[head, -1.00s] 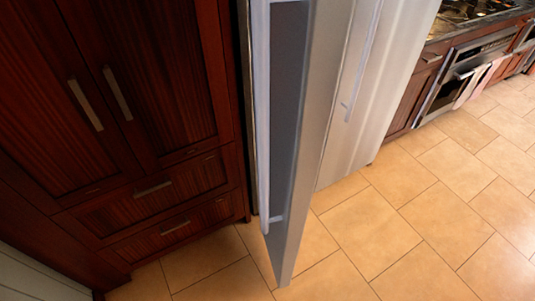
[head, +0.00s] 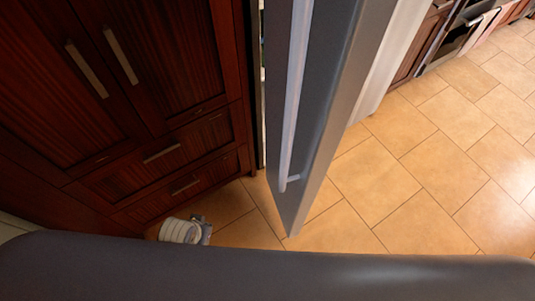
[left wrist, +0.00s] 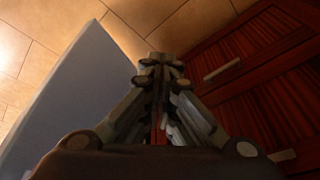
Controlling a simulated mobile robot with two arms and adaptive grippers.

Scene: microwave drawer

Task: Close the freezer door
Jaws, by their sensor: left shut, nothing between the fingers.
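The freezer door (head: 330,90) stands open in the head view, jutting out over the floor. Its grey face with the long pale handle (head: 295,90) is turned to the left, and its lighter edge to the right. In the left wrist view the door is the plain grey-blue panel (left wrist: 75,90) on the left. My left gripper (left wrist: 160,62) is shut and empty, between the door panel and the wooden cabinets, with no clear contact with either. In the head view a pale part of my left arm shows low beside the drawers; its fingers are not clear. My right gripper is not in view.
Dark wooden cabinets with drawers (head: 165,160) stand left of the door. They also show on the right in the left wrist view (left wrist: 240,60). The tiled floor (head: 420,190) right of the door is clear. Kitchen units with an oven stand at the far right.

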